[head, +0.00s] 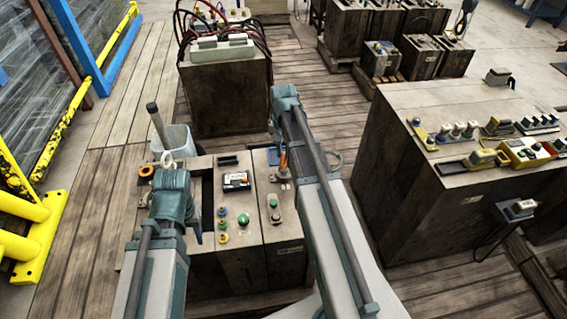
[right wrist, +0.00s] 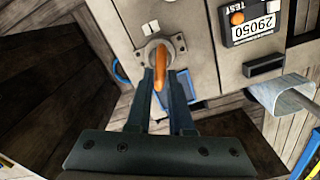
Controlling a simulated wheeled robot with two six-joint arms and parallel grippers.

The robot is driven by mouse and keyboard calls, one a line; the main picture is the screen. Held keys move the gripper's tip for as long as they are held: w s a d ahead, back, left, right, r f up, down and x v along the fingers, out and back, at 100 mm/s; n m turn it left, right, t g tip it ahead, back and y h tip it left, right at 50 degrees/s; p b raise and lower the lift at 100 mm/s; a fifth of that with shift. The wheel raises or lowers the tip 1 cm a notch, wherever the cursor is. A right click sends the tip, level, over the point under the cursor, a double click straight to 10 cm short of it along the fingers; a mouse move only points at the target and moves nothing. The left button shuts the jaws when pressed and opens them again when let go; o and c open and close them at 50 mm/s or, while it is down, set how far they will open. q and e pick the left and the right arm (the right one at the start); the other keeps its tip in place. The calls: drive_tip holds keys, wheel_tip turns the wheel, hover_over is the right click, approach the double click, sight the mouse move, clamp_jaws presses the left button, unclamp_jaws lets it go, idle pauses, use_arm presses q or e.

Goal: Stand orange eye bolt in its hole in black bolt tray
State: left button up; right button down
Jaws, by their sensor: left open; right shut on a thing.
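The orange eye bolt (right wrist: 166,66) is between the fingertips of my right gripper (right wrist: 160,84), which is shut on it. In the right wrist view its ring shows nearly edge-on, over a round grey flange (right wrist: 150,50) on a flat panel; I cannot tell whether they touch. In the head view the bolt (head: 283,160) shows just left of my right arm. My left gripper (head: 172,185) is at the left end of the low cabinet; its fingertips are hidden under its body. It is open. I cannot pick out the black bolt tray with certainty.
A pale bucket (head: 180,141) stands behind. A wide bench (head: 400,150) is at right.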

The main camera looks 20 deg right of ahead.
drive_tip(key=shift+r+p, duration=1.5)
drive_tip(key=shift+r, duration=0.2)
